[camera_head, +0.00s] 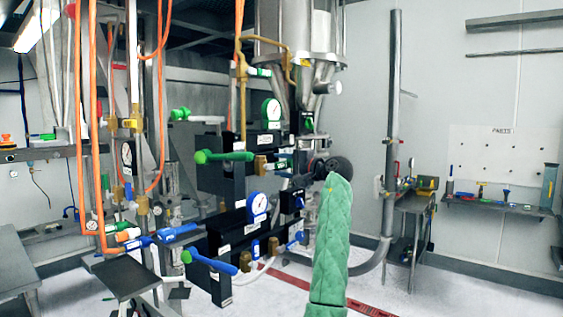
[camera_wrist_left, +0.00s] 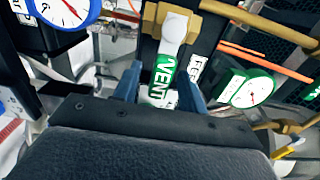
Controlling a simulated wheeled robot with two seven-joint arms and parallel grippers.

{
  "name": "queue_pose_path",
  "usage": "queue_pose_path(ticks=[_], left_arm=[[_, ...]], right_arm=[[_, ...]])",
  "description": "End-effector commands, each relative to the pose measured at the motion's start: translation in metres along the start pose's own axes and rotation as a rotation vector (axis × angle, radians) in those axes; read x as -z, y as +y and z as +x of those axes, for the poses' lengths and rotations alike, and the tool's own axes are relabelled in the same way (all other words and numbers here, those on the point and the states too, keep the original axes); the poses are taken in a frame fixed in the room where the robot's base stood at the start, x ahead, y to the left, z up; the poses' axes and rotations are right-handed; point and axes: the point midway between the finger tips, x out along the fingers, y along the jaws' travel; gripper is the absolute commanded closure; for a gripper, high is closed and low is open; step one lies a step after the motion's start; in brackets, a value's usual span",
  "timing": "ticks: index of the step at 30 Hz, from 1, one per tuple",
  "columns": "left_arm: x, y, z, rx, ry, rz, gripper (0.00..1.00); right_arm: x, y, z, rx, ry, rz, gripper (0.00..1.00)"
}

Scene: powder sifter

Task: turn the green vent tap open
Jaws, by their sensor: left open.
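The green vent tap (camera_wrist_left: 162,72) shows in the left wrist view as a handle with a green VENT label and a white rounded end, below a brass fitting (camera_wrist_left: 205,12). My left gripper (camera_wrist_left: 158,88) is open, with a blue finger on each side of the handle. I cannot tell whether either finger touches it. In the head view my left gripper (camera_head: 304,178) is at the right side of the valve panel, small and partly hidden among the fittings. My right gripper is not in view.
A green-rimmed gauge (camera_head: 271,109) and a blue-rimmed gauge (camera_head: 258,203) are close to my left gripper. Other green handles (camera_head: 225,156) and blue handles (camera_head: 214,262) stick out to the left. A steel hopper (camera_head: 305,35) stands above. A shelf (camera_head: 500,206) is at the right.

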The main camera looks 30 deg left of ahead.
Motion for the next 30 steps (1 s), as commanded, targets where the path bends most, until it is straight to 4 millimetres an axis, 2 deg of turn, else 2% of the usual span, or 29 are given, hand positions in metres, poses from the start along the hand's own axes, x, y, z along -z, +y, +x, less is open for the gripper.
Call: queue_pose_path(ticks=[12,18,30], left_arm=[[0.0000,0.0004,0.0050,0.001,0.000,0.000,0.60],[0.0000,0.0004,0.0048,0.001,0.000,0.000,0.99],[0.0000,0.0014,0.0048,0.000,0.000,-0.030,1.00]], right_arm=[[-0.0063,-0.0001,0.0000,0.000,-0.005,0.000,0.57],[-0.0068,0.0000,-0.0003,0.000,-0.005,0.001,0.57],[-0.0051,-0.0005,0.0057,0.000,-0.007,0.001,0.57]])
